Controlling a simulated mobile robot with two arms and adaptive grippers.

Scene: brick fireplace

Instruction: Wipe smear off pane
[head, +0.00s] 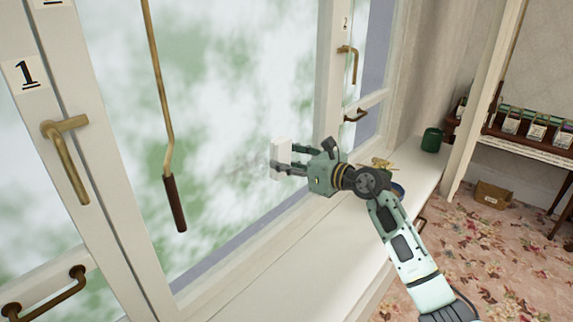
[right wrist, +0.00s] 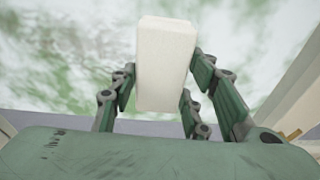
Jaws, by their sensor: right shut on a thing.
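The window pane (head: 230,70) fills the middle of the head view, with blurred green and white behind it. A faint greyish smear (head: 250,164) shows on the pane just left of my right gripper. My right gripper (head: 284,158) is shut on a white block (head: 281,150), which looks like a sponge or eraser. The block stands up between the fingers in the right wrist view (right wrist: 165,65), with the pane behind it. The block is at or close to the glass; I cannot tell whether it touches. My left gripper is not in view.
A white sill (head: 310,250) runs below the pane. A green canister (head: 431,140) and a small brass object (head: 382,164) stand on it. A long brass pole with a dark handle (head: 175,203) hangs before the pane. Brass handles (head: 66,160) stick out from the frames.

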